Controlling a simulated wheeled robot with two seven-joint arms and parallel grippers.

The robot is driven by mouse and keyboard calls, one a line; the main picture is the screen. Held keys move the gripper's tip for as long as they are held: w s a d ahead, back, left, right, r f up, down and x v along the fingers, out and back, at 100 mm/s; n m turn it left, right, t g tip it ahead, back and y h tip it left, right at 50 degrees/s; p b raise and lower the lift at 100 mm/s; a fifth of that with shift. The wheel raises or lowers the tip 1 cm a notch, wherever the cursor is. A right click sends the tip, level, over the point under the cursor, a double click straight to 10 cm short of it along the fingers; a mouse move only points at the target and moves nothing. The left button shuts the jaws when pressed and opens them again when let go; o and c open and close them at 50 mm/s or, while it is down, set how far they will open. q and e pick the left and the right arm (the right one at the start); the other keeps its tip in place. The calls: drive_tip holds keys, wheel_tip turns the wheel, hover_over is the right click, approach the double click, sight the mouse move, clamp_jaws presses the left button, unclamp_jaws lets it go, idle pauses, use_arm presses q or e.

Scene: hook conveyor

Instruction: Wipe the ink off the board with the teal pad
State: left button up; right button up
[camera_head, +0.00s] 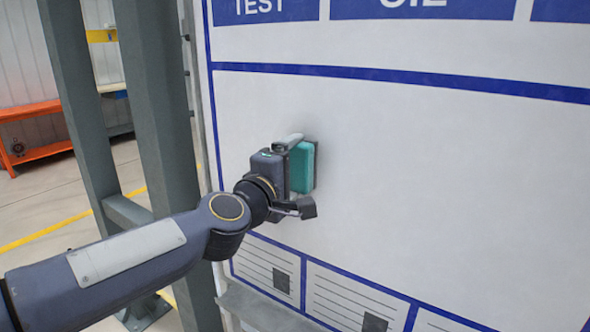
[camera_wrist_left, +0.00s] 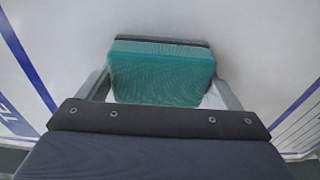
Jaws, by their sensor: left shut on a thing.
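The teal pad (camera_head: 302,167) is in my left gripper (camera_head: 292,150), at the left part of the white board (camera_head: 430,170). The pad stands upright with its far side at the board face; I cannot tell for sure whether it touches. In the left wrist view the pad (camera_wrist_left: 162,75) sits between the two grey fingers (camera_wrist_left: 162,92), with a dark strip along its far edge. The large panel of the board that shows is white, and I see no clear ink mark on it. What lies behind the pad and gripper is hidden. My right gripper is not in view.
Blue lines and header boxes (camera_head: 422,8) cross the top of the board, and small ruled boxes (camera_head: 345,298) line its bottom. A ledge (camera_head: 262,308) runs below. Grey steel posts (camera_head: 160,100) stand close left of the board. An orange bench (camera_head: 30,110) is farther back.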

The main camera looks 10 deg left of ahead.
use_arm(q)
drive_tip(key=shift+a+p+v, duration=0.15)
drive_tip(key=shift+a+v, duration=0.05)
drive_tip(key=shift+v, duration=1.25)
drive_tip(key=shift+a+p+v, duration=0.15)
drive_tip(key=shift+v, duration=1.3)
drive_tip(key=shift+w, duration=0.1)
drive_tip(key=v, duration=0.3)
drive_tip(key=shift+a+p, duration=0.15)
drive_tip(key=shift+p, duration=0.15)
